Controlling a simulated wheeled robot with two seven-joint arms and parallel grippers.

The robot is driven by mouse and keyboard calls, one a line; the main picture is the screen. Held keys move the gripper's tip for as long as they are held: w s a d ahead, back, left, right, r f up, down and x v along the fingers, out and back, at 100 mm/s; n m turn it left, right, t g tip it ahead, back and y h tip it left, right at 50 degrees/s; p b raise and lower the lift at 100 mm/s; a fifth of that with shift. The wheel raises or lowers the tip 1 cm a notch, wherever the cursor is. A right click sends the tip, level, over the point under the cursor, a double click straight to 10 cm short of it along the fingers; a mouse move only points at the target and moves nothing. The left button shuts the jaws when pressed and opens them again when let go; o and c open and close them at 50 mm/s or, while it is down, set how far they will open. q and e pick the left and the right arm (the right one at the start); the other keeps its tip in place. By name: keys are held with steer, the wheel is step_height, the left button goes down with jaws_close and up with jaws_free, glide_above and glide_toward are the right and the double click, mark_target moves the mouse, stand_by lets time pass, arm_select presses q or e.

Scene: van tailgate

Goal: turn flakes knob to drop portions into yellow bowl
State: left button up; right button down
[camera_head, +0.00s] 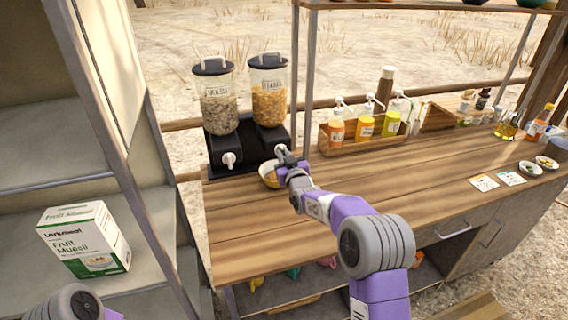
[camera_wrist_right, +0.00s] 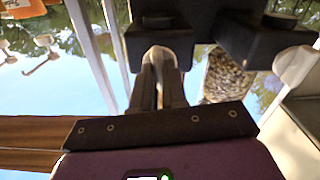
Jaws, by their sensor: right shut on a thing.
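The flakes dispenser (camera_head: 268,104) stands to the right of the muesli dispenser (camera_head: 217,112) on a black base. My right gripper (camera_head: 287,161) is at the front of the flakes dispenser, shut on its white knob (camera_head: 281,150). In the right wrist view the fingers (camera_wrist_right: 161,72) close on the pale knob (camera_wrist_right: 157,52), partly covering it. The yellow bowl (camera_head: 267,175) sits on the counter below the flakes outlet, partly hidden by my right gripper; its contents are hard to make out. Of my left arm only a link shows at the bottom left; its gripper is out of view.
The white muesli knob (camera_head: 229,159) is close on the left. A wooden caddy (camera_head: 350,146) with pump bottles stands at right behind my arm. A Fruit Muesli box (camera_head: 84,240) sits on a left shelf. The wooden counter (camera_head: 245,235) is clear in front.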

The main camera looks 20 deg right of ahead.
steer(key=shift+m+b, duration=0.6)
steer(key=shift+m, duration=0.3)
steer(key=c, duration=1.2)
jaws_free()
steer(key=shift+o, duration=0.2)
steer(key=s, duration=0.7)
steer(key=shift+s+d, duration=0.15)
steer(key=shift+s, duration=0.15)
